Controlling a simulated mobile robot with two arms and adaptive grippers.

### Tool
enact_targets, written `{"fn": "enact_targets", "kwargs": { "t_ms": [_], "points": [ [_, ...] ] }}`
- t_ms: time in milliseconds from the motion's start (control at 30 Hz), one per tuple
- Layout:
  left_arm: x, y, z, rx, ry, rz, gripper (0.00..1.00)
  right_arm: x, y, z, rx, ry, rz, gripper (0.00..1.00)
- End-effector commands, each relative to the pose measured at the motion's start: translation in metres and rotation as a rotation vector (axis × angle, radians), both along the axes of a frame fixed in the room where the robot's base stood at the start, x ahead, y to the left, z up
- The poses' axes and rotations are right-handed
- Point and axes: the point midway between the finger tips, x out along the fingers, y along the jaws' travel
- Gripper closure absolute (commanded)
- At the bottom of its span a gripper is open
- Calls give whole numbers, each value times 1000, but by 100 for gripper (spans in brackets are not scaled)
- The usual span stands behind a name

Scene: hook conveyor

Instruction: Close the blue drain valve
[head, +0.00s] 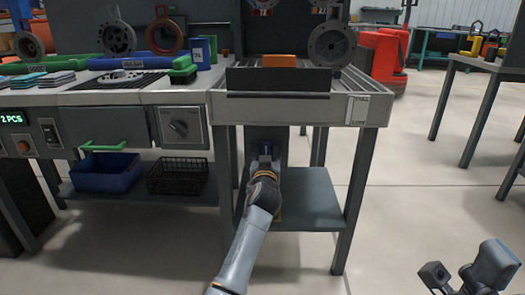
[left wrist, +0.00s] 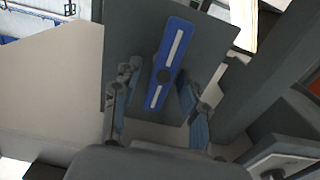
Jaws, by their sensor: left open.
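The blue drain valve (left wrist: 168,62) shows in the left wrist view as a long blue handle with white stripes and a dark round hub. It is mounted on a dark panel (left wrist: 125,40) and stands slightly tilted in that picture. My left gripper (left wrist: 160,88) is open, with one finger on each side of the handle; I cannot tell whether either finger touches it. In the head view a small bit of the blue valve (head: 265,148) shows under the table, beyond my left gripper (head: 264,163), which hides most of it. Part of my right arm shows at lower right, without clear fingers.
The table's legs (head: 357,200) and lower shelf (head: 312,208) surround my left arm. A blue bin (head: 105,173) and a black wire basket (head: 177,176) stand on the shelf to the left. A orange block (head: 279,61) lies on the conveyor above.

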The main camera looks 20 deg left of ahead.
Motion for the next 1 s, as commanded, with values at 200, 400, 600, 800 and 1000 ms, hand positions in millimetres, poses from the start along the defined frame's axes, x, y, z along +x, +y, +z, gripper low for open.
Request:
{"fn": "enact_targets", "kwargs": {
  "t_ms": [200,400,600,800,1000],
  "points": [
    [0,-2,0,0,0,1,57,-1,0,2,-2,-5,-1,0],
    [0,-2,0,0,0,1,67,-3,-1,3,1,-10,0,0],
    [0,-2,0,0,0,1,100,-3,-1,3,2,-11,0,0],
    [0,-2,1,6,2,1,100,-2,-1,3,3,-9,0,0],
    [0,-2,2,58,17,1,100,-1,-1,4,4,-7,-1,0]
  ]
}}
